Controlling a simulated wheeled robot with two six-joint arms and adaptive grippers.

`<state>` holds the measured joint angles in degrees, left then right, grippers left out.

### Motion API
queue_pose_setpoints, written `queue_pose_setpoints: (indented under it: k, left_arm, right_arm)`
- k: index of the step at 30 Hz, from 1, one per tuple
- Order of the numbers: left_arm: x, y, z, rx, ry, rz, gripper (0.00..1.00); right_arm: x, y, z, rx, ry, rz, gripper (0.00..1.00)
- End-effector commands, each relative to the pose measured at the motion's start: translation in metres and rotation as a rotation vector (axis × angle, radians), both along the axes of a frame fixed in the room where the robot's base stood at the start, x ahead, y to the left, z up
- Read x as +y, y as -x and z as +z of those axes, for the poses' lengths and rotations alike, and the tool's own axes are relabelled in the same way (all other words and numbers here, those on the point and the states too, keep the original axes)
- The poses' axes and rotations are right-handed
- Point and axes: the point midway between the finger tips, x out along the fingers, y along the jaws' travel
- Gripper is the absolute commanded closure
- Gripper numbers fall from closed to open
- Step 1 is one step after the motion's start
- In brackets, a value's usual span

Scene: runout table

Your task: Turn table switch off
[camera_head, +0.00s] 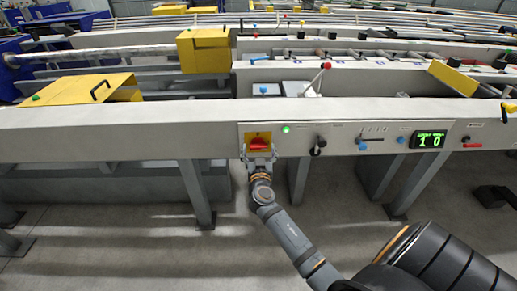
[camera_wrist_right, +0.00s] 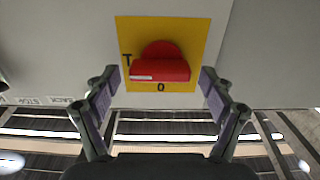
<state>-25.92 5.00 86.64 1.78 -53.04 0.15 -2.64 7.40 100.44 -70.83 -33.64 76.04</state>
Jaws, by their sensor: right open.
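The table switch (camera_head: 258,145) is a red rotary handle on a yellow plate, set in the control panel on the front of the runout table (camera_head: 120,118). In the right wrist view the red handle (camera_wrist_right: 160,69) lies with its bar horizontal. The yellow plate (camera_wrist_right: 188,28) carries a "T" at left and an "O" below. My right gripper (camera_head: 259,158) is just in front of the switch. In the wrist view its two fingers (camera_wrist_right: 161,80) are spread, one on each side of the red handle, with visible gaps. My left gripper is not in view.
Right of the switch the panel has a green lamp (camera_head: 286,129), a black-knobbed lever (camera_head: 320,143), blue knobs, a green number display (camera_head: 429,140) reading 10 and a red lever (camera_head: 472,145). Table legs (camera_head: 197,193) stand below. A yellow cover (camera_head: 90,88) sits on top at left.

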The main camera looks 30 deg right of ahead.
Motion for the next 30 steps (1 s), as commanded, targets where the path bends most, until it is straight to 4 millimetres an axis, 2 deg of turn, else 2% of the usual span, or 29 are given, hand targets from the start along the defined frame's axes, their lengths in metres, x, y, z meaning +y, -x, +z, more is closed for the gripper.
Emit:
queue_pose_setpoints:
  k: [8,18,20,30]
  left_arm:
    - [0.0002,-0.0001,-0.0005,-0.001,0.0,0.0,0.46]
    - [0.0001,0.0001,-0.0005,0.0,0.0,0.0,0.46]
    - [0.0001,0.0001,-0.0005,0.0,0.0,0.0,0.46]
    - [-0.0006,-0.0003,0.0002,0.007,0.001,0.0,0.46]
  right_arm:
    - [-0.0008,-0.0014,-0.0004,0.0,0.0,0.0,0.18]
    - [-0.0006,-0.0012,-0.0004,0.001,-0.001,0.0,0.65]
    - [-0.0006,-0.0012,-0.0004,0.001,-0.001,0.0,0.71]
    - [-0.0003,-0.0013,-0.001,0.031,0.05,0.0,0.71]
